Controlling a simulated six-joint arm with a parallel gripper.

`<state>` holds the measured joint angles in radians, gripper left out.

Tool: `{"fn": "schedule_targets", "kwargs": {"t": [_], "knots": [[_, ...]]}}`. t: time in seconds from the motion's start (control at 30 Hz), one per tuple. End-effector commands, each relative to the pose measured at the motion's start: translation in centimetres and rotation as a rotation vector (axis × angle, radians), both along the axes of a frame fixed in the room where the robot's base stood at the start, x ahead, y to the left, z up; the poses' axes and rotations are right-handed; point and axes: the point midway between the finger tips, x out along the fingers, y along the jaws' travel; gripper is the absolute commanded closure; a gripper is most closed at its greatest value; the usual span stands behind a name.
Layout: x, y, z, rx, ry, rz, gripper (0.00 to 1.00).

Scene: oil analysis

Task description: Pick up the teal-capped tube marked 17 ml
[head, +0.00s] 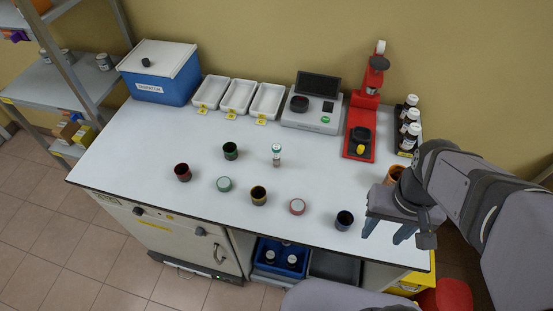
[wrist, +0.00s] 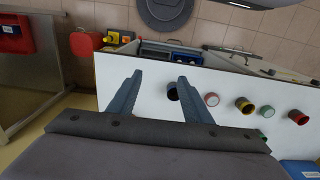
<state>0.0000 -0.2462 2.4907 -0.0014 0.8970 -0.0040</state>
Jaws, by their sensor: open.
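The teal-capped tube (head: 277,154) stands upright on the white bench in the head view, near the middle. Its marking is too small to read. My gripper (head: 386,232) is at the bench's right end, well to the right of the tube and apart from it. Its fingers point down in the head view. I cannot make out the tube in the wrist view.
Several small cups, including a dark blue one (head: 344,220) and a yellow-rimmed one (head: 258,195), and lids such as the red one (head: 297,207) stand around the tube. An orange cup (head: 395,174) is by my arm. A red stand (head: 359,150) and dark bottles (head: 409,138) are behind.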

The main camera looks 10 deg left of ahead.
Motion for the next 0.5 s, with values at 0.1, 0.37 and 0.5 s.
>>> {"fn": "schedule_targets", "kwargs": {"t": [0.1,0.37,0.5], "knots": [[0.6,-0.8,-0.8,-0.068,-0.006,0.115,0.55],[5.4,-3.8,-3.9,-0.379,-0.041,0.625,0.55],[10.2,-3.9,-4.7,-0.61,-0.072,0.977,0.55]]}}
